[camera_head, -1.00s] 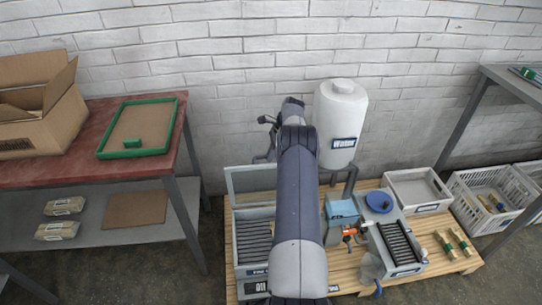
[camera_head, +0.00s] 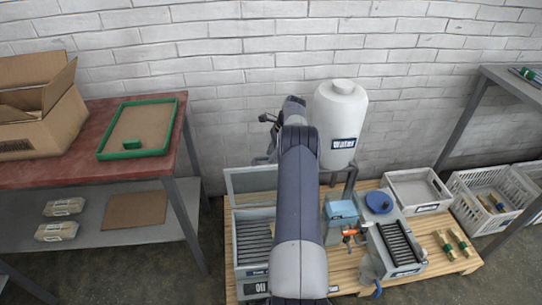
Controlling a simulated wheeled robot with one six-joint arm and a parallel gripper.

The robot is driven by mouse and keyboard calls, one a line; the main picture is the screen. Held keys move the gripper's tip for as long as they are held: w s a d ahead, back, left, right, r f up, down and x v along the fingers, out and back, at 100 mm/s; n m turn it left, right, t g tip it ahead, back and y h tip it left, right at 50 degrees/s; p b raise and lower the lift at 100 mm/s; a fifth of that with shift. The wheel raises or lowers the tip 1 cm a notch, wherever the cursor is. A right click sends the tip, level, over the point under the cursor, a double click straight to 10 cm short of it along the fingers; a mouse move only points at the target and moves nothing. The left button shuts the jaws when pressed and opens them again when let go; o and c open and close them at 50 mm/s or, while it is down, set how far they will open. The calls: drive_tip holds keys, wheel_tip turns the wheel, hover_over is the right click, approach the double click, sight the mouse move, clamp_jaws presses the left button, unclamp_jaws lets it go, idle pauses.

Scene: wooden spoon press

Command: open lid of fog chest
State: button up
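A grey slatted box (camera_head: 254,240) stands on the left of the pallet, and its front label is too small to read surely. I take it as the fog chest. A pale framed panel (camera_head: 247,181) stands raised at its back edge, like an open lid. My arm crosses in front and hides the right side of both. The dark end of my arm, with my gripper (camera_head: 266,120), is beyond the panel, near the wall and left of the white water tank (camera_head: 341,112). The fingers are too small and partly hidden to tell open from shut.
A blue box (camera_head: 341,211), a grey slatted unit (camera_head: 399,243) with a blue round lid and a grey tray (camera_head: 417,188) share the wooden pallet (camera_head: 440,265). A white crate (camera_head: 491,199) stands at right. A red-topped table (camera_head: 60,172) stands at left.

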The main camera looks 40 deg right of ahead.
drive_tip(key=p+v, duration=0.2)
drive_tip(key=v, duration=0.7)
drive_tip(key=shift+r, duration=0.2)
drive_tip(key=shift+s+d, duration=0.1)
